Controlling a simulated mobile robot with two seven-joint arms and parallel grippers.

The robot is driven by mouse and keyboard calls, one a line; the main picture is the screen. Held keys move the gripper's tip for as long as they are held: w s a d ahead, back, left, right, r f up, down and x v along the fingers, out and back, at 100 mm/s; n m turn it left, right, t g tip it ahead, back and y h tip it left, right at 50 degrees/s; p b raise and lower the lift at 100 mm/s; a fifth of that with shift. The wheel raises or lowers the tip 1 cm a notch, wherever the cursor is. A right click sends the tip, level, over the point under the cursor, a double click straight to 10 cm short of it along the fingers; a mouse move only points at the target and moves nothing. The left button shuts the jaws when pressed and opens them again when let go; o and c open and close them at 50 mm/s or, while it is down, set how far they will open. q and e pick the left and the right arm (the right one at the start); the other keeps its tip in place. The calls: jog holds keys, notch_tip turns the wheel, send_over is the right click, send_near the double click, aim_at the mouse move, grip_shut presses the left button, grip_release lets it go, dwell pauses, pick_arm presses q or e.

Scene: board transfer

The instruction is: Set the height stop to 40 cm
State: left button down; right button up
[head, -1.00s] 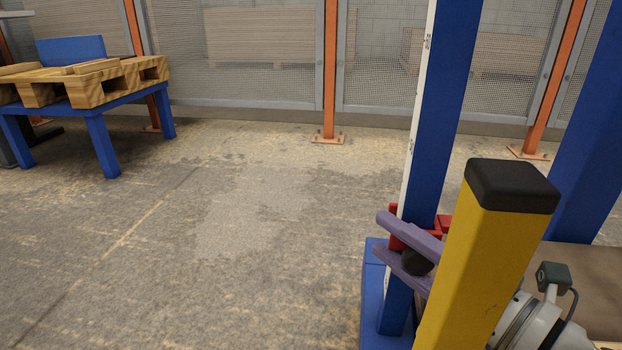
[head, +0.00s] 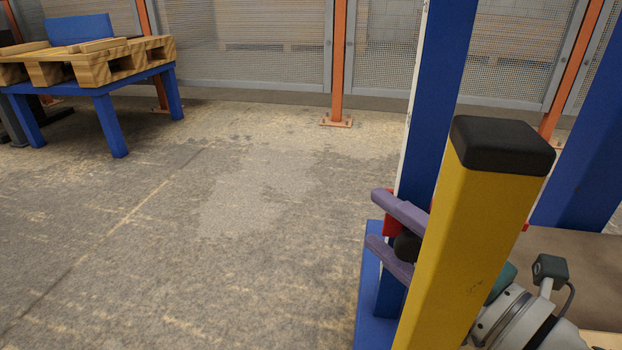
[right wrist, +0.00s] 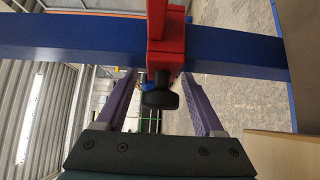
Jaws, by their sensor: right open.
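The height stop is a red clamp (head: 389,226) with a black knob (head: 406,246) on an upright blue post (head: 426,150) that has a white strip along its edge. In the head view, most of the stop is hidden behind my right fingers and a yellow post. My right gripper (head: 374,218) is open, with one purple finger above the knob and one below. In the right wrist view, the red stop (right wrist: 164,45) crosses the blue post, and its knob (right wrist: 160,98) sits between the two fingers, with gaps visible beside it. Scale markings cannot be read. My left gripper is out of view.
The yellow post (head: 475,240) with a black cap stands close in front of my right gripper. A blue table (head: 108,122) with a wooden pallet stands at the back left. Mesh fencing (head: 245,60) closes the back. The floor (head: 220,215) at left and centre is clear.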

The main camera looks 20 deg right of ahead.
jog(key=p+v, duration=0.3)
jog(key=v, duration=0.6)
jog(key=shift+s, duration=0.2)
jog(key=shift+s+d, duration=0.15)
jog(key=shift+s, duration=0.1)
